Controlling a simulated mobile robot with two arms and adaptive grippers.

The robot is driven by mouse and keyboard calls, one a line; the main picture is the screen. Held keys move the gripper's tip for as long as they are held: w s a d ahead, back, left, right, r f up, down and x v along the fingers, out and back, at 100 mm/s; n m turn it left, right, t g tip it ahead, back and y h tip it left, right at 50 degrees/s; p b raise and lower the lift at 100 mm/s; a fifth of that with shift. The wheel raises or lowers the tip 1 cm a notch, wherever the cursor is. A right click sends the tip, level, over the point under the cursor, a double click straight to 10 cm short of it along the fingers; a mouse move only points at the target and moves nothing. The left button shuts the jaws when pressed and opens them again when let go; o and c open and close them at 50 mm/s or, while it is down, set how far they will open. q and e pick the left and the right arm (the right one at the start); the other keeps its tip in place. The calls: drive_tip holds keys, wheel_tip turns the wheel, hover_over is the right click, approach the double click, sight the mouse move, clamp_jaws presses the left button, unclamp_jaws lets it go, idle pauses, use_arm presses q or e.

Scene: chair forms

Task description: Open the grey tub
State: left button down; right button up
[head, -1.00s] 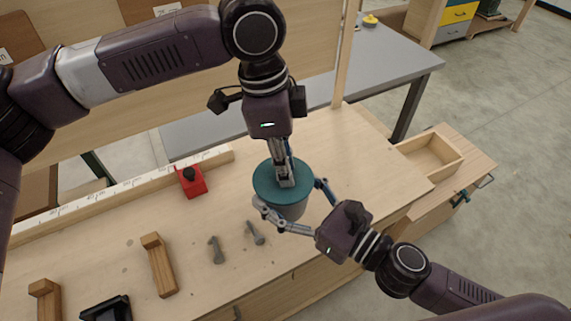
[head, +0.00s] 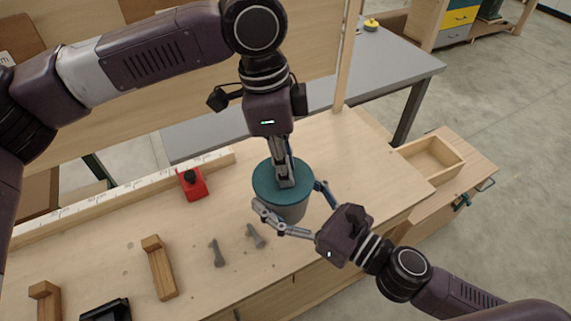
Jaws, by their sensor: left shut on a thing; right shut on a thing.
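The grey tub (head: 292,211) stands upright on the wooden workbench, with its round teal lid (head: 262,180) on top. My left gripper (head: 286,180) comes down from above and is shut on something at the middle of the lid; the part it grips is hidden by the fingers. My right gripper (head: 287,209) reaches in from the right at the front, with its fingers around the tub's side, shut on the tub. The lid sits level on the tub, with no gap that I can see.
A red block with a black knob (head: 192,184) stands left of the tub. Two grey bolt-like pieces (head: 217,253) lie in front. Wooden pieces (head: 159,267) and a black tray (head: 106,310) are at the front left. An empty wooden box (head: 432,160) is at the right.

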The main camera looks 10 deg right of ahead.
use_arm(q)
drive_tip(key=shift+r, duration=0.2)
drive_tip(key=shift+r, duration=0.9)
drive_tip(key=shift+r, duration=0.1)
